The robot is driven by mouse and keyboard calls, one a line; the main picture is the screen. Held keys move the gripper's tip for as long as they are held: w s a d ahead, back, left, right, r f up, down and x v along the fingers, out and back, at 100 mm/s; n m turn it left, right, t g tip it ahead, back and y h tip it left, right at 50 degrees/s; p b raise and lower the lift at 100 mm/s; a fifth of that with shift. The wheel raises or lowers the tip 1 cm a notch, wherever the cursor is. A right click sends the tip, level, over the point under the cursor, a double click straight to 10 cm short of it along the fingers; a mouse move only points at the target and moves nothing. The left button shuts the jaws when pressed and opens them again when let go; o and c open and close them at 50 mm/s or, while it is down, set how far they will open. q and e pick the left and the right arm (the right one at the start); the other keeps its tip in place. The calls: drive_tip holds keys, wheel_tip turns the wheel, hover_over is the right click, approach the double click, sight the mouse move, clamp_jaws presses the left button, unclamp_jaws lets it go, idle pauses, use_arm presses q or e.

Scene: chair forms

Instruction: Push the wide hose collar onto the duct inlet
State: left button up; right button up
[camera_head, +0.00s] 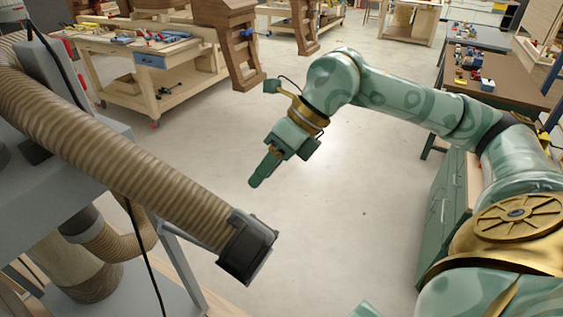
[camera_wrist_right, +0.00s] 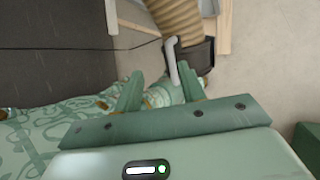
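The wide hose collar (camera_head: 247,248) is a dark, boxy cuff on the free end of a thick tan ribbed hose (camera_head: 130,150), in the lower left of the head view. The collar also shows in the right wrist view (camera_wrist_right: 199,57), beyond the fingers. My right gripper (camera_head: 262,172) points down in open air, above and apart from the collar. In the wrist view its two fingers (camera_wrist_right: 160,90) stand apart, with nothing visibly gripped. I cannot make out the duct inlet for certain. My left gripper cannot be made out.
A grey machine (camera_head: 40,185) with a second, lower hose (camera_head: 125,240) fills the left. A black cable hangs in front of it. A green cabinet (camera_head: 445,210) stands at right, beside my right arm. Workbenches (camera_head: 150,65) stand behind. The middle floor is clear.

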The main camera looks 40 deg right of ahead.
sight(255, 227)
drive_tip(key=shift+g+h, duration=0.4)
drive_tip(key=shift+h, duration=0.4)
drive_tip(key=b+x, duration=0.2)
drive_tip(key=x, duration=0.2)
drive_tip(key=s+d+b+x, duration=0.1)
drive_tip(key=b+x, duration=0.1)
drive_tip(key=x, duration=0.2)
drive_tip(key=s+f+b+x, duration=0.1)
drive_tip(key=b+x, duration=0.1)
drive_tip(key=x, duration=0.2)
drive_tip(key=shift+d+f, duration=0.15)
drive_tip(key=shift+f, duration=0.2)
drive_tip(key=shift+s, duration=0.25)
drive_tip(key=shift+d+f, duration=0.1)
drive_tip(key=shift+f, duration=0.1)
clamp_jaws()
drive_tip(key=shift+s, duration=0.1)
drive_tip(key=shift+a, duration=0.25)
drive_tip(key=shift+r, duration=0.1)
